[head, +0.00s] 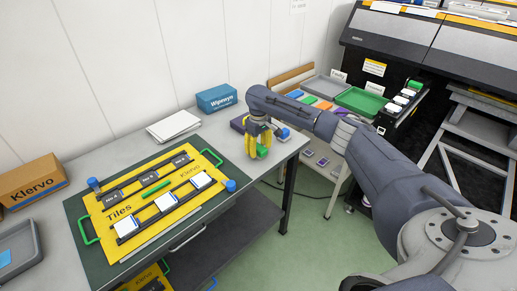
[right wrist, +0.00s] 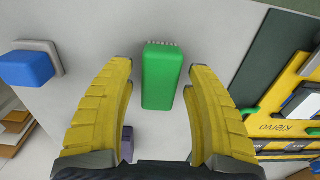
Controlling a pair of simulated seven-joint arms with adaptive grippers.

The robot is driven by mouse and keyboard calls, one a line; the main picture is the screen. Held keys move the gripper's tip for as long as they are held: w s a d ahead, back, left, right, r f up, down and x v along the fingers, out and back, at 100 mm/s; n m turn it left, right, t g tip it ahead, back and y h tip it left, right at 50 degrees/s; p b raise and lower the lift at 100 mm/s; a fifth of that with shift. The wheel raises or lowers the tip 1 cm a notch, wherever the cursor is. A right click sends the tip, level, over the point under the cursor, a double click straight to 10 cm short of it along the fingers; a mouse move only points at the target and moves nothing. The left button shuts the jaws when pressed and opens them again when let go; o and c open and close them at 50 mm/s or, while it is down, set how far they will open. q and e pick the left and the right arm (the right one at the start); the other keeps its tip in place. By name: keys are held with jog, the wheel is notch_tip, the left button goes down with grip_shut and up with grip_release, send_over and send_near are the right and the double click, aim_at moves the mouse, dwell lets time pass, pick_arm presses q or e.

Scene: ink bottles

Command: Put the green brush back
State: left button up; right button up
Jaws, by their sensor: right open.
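The green brush (head: 262,152) is on the grey table near its right end, close to the yellow board. In the right wrist view the green brush (right wrist: 162,78) shows as a green block with a row of pale bristles at its far end. My right gripper (head: 258,146) reaches down over it. Its yellow fingers (right wrist: 160,85) are open, one on each side of the brush, with visible gaps between. A blue brush-like block (head: 283,134) stands nearby; it also shows in the right wrist view (right wrist: 28,68) beside a grey piece. My left gripper is not in view.
A yellow board (head: 122,208) with rails, tiles and green handles lies left of the gripper. A blue box (head: 217,98) and white sheets (head: 174,126) are behind. A grey tray (head: 325,89) and a green tray (head: 360,101) are at the right, by the printer.

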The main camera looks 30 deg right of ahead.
aim_at(259, 147)
notch_tip(259, 147, up, 12)
jog(key=shift+r, duration=0.15)
dwell(0.4)
